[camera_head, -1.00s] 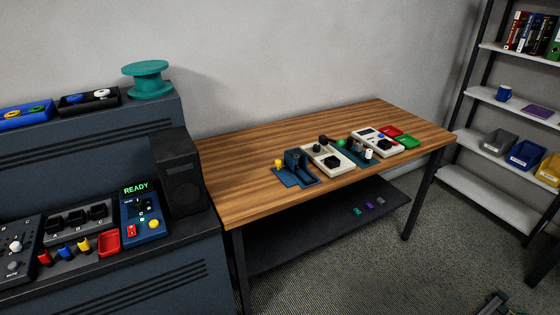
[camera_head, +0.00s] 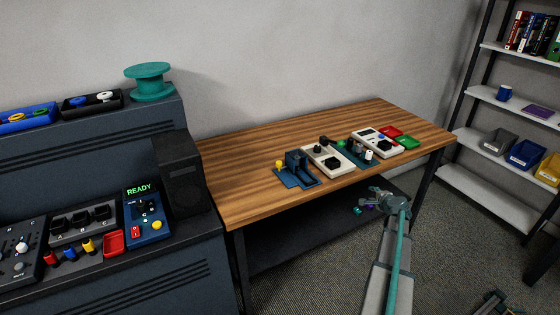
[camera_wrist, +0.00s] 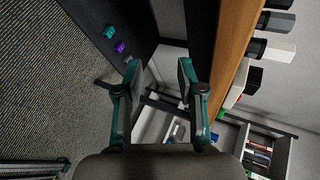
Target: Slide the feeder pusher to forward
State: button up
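No part is labelled as the feeder pusher, and I cannot tell for certain which one it is. A blue device with an upright block (camera_head: 297,162) and a yellow knob (camera_head: 279,163) sits at the left of the row on the wooden table. A teal base with a green knob (camera_head: 341,143) and a white post (camera_head: 368,155) sits further right. My gripper (camera_head: 378,199) is in front of the table's right half, below the tabletop's front edge, apart from these devices. In the wrist view my gripper (camera_wrist: 158,75) has its two fingers apart with nothing between them.
The wooden table (camera_head: 240,190) is bare on its left. Small coloured blocks (camera_wrist: 115,38) lie on the dark lower shelf. A console (camera_head: 147,215) reading READY stands left, shelving (camera_head: 505,100) right.

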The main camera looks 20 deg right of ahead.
jog(key=d+r+m+t+h+p, duration=0.1)
jog(key=d+r, duration=0.4)
jog(key=r, duration=0.3)
jog(key=d+r+h+p, duration=0.1)
jog(key=d+r, duration=0.5)
jog(key=r, duration=0.2)
jog(key=w+a+r+n+g+y+p, duration=0.1)
jog(key=w+a+n, duration=0.3)
jog(key=a, duration=0.3)
jog(key=w+a+r+n+y, duration=0.1)
jog(key=w+a+n+y, duration=0.1)
jog(key=w+a, duration=0.4)
jog(key=w+a+r+n+g+y+p, duration=0.1)
jog(key=w+a+n, duration=0.3)
jog(key=a, duration=0.5)
jog(key=shift+w+a+r+n+g+y+p, duration=0.3)
jog(key=shift+w+a+n+y, duration=0.1)
jog(key=shift+n+y, duration=0.35)
jog(key=w+a+n+g+p, duration=0.1)
jog(key=w+a+n+g, duration=0.3)
jog(key=a, duration=0.6)
jog(key=n+g+p, duration=0.2)
jog(key=n, duration=0.4)
send_near(279, 162)
jog(key=p+x, duration=0.3)
jog(key=x, duration=0.6)
jog(key=shift+s, duration=0.1)
